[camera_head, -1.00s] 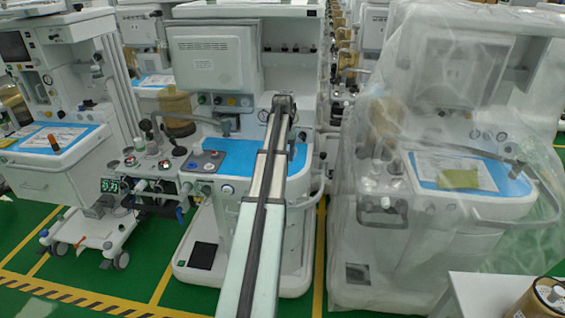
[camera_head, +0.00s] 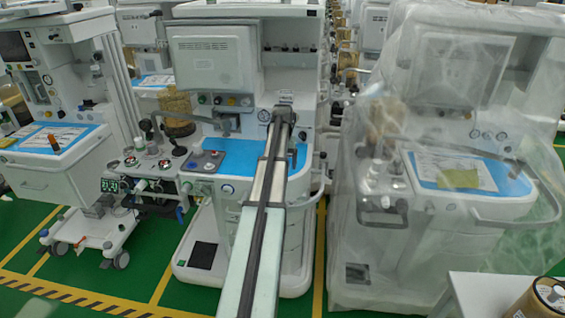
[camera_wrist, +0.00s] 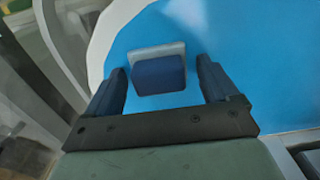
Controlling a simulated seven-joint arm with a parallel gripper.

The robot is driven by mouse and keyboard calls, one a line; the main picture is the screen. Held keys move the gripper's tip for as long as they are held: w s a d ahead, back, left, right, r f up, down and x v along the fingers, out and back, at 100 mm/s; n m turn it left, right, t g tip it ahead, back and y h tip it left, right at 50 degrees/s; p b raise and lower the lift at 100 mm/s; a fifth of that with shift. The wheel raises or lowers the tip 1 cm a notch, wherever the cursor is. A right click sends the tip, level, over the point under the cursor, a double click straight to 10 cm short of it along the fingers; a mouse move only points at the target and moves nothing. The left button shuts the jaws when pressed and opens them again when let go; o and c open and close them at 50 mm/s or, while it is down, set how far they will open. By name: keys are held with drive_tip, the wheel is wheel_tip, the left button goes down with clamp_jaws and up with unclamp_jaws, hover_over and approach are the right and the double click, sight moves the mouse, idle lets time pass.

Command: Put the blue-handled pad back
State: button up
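The blue-handled pad (camera_wrist: 158,76) shows in the wrist view: a dark blue block handle on a pale grey-white pad. It appears to rest on a bright blue surface (camera_wrist: 255,60). My gripper (camera_wrist: 161,66) is open, with one dark finger on each side of the handle and a visible gap on both sides. Whether the fingertips are level with the handle or above it, I cannot tell. In the head view my arm reaches over the blue worktop (camera_head: 238,168) of the middle cart; the pad and fingers cannot be made out there.
The middle cart's upright back panel (camera_head: 215,62) stands behind the worktop. A plastic-wrapped cart (camera_head: 460,130) stands at right and another cart (camera_head: 45,175) at left. A white table (camera_head: 480,290) with a brown canister (camera_head: 540,298) is at lower right.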

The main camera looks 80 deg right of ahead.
wheel_tip(320, 180, up, 12)
drive_tip(key=shift+r, duration=0.2)
idle(0.7)
idle(0.4)
